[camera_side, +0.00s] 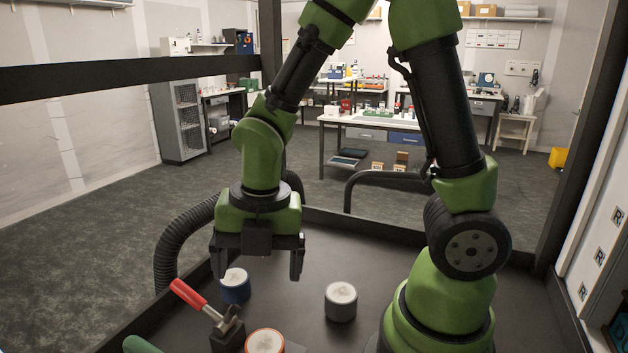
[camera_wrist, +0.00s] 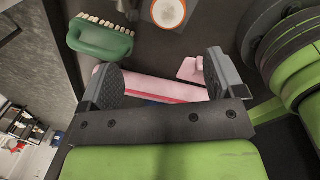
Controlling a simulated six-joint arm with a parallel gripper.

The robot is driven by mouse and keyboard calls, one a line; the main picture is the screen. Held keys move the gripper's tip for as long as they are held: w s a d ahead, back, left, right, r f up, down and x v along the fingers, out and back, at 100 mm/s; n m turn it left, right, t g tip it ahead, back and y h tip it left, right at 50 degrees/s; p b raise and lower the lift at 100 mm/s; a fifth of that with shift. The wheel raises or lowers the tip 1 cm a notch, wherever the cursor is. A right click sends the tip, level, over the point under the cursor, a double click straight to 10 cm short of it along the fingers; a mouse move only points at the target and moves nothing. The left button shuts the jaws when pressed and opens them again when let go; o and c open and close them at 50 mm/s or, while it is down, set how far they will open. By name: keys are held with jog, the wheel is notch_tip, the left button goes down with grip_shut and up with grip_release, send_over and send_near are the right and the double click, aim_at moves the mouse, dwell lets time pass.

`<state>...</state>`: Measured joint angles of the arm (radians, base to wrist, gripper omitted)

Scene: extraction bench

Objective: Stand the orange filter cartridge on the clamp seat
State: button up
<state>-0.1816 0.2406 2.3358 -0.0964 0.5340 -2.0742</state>
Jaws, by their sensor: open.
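The orange filter cartridge (camera_side: 265,343), white-topped with an orange rim, is upright at the bottom edge of the side view, its lower part cut off. It also shows at the top of the wrist view (camera_wrist: 169,12). A grey plate (camera_side: 292,348), perhaps the clamp seat, shows beside it; I cannot tell whether the cartridge rests on it. The clamp (camera_side: 228,334) with a raised red handle (camera_side: 188,296) is just left of the cartridge. My gripper (camera_side: 257,272) is open and empty, above and behind the cartridge, apart from it. It also shows in the wrist view (camera_wrist: 163,80).
A blue cartridge (camera_side: 235,288) stands below my gripper's left finger. A dark grey cartridge (camera_side: 341,303) stands to the right. Pink parts (camera_wrist: 190,70) show between the fingers. A black hose borders the left.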

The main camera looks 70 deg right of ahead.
jog(key=s+d+r+m+t, duration=0.1)
jog(key=s+r+m+t, duration=0.2)
jog(key=r+m, duration=0.4)
jog(key=s+r+m+t+y, duration=0.1)
jog(key=s+r+m+t, duration=0.2)
jog(key=m, duration=1.8)
notch_tip(320, 180, up, 4)
jog(key=shift+s+d+y, duration=0.3)
jog(key=shift+s+d, duration=0.1)
jog(key=shift+s, duration=0.8)
